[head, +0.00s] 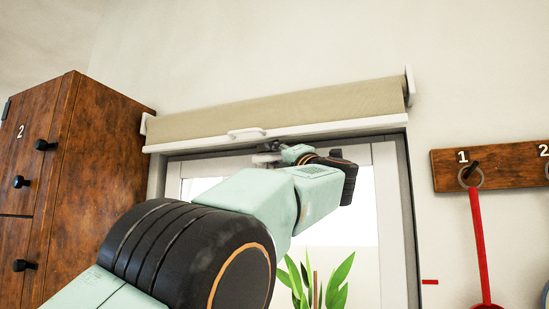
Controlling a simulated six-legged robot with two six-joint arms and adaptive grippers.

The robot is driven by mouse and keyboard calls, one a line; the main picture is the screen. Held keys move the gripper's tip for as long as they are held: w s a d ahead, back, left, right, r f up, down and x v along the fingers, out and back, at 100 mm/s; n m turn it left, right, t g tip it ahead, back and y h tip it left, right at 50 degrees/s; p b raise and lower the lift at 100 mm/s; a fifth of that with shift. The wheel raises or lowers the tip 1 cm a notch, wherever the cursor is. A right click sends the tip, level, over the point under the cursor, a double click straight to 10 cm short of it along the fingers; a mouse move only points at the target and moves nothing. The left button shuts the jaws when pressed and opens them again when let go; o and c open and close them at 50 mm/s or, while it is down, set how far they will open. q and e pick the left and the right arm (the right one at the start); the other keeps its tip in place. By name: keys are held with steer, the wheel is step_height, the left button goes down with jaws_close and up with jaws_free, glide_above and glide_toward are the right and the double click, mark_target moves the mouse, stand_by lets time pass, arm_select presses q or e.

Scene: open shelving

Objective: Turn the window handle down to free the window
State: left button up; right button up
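The window (384,195) has a pale frame and sits under a rolled beige blind. A small pale piece (266,158) at the top of the frame looks like the window handle, but it is largely hidden by my gripper. My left gripper (277,148) is at the top of the window, just under the blind's bottom bar, and is beside or over this piece. It is small, dark and foreshortened, so I cannot tell whether its fingers are open or shut, or whether they touch the handle. My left arm covers much of the window's left part. My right gripper is out of view.
The beige blind (290,107) has a white bottom bar with a white pull (246,133), close above my gripper. A brown wooden cabinet (95,170) stands left. A green plant (340,275) is at the window's lower part. A wooden hook rack (510,164) with a red tool (479,245) hangs right.

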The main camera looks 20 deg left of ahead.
arm_select(q)
steer(key=shift+d, duration=0.3)
steer(key=shift+w+d+f, duration=0.1)
steer(key=shift+w+d, duration=0.15)
steer(key=shift+d, duration=0.25)
steer(key=c, duration=0.3)
steer(key=shift+a, duration=0.2)
steer(key=shift+c, duration=1.4)
steer(key=shift+s+a, duration=0.2)
jaws_close()
steer(key=shift+w+d, duration=0.15)
